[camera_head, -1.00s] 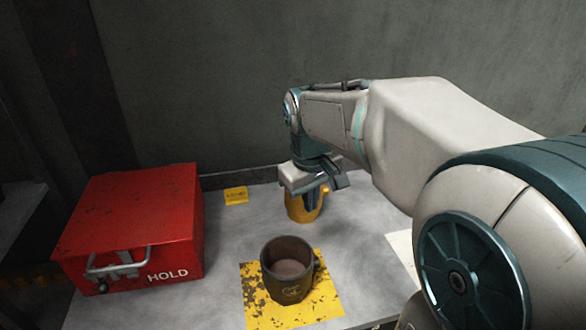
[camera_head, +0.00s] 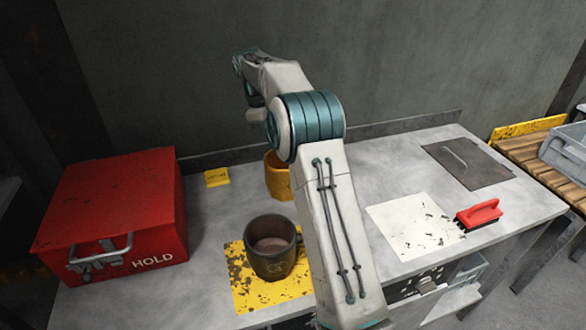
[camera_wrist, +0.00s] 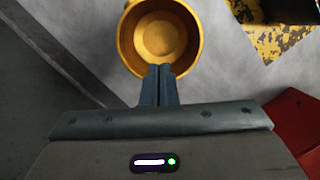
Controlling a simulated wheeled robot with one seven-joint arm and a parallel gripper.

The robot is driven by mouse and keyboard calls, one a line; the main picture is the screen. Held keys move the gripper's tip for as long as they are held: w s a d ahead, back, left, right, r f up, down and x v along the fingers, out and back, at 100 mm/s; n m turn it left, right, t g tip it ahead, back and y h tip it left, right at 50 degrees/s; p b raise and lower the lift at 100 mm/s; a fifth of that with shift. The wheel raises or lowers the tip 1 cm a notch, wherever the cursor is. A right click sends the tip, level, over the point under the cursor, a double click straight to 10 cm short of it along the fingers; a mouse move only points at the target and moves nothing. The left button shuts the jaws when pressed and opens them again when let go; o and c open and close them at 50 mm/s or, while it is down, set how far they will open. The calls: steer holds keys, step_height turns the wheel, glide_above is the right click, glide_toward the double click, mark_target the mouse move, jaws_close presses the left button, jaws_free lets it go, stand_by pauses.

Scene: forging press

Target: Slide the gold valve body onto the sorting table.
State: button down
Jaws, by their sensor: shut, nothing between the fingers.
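The gold valve body (camera_head: 277,180) stands on the grey metal table (camera_head: 375,172) near the back wall, partly hidden by my arm in the head view. In the wrist view the valve body (camera_wrist: 160,38) shows as a round, hollow, open-topped piece. My gripper (camera_wrist: 160,72) is shut and empty, its fingertips overlapping the valve body's near rim in the picture. I cannot tell whether they touch it. The gripper is not visible in the head view. A slatted wooden table (camera_head: 521,150) stands at the right; I cannot tell which table is the sorting table.
A dark mug (camera_head: 270,262) stands on a worn yellow patch (camera_head: 240,290). A red HOLD box (camera_head: 115,210) is left, a yellow tag (camera_head: 217,177) behind. Right are a pale sheet (camera_head: 400,230), red brush (camera_head: 478,214) and dark plate (camera_head: 480,163). A grey bin (camera_head: 568,150) sits on the slats.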

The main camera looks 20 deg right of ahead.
steer(key=x, duration=0.9)
steer(key=shift+s+d+f+p, duration=0.15)
steer(key=shift+s+d+p, duration=0.1)
steer(key=shift+s+d, duration=0.3)
steer(key=shift+s+d+f+p, duration=0.15)
steer(key=shift+s+d+p, duration=0.2)
steer(key=shift+d, duration=0.35)
steer(key=shift+s+d+f, duration=0.1)
steer(key=shift+s+d, duration=0.3)
steer(key=shift+d, duration=0.05)
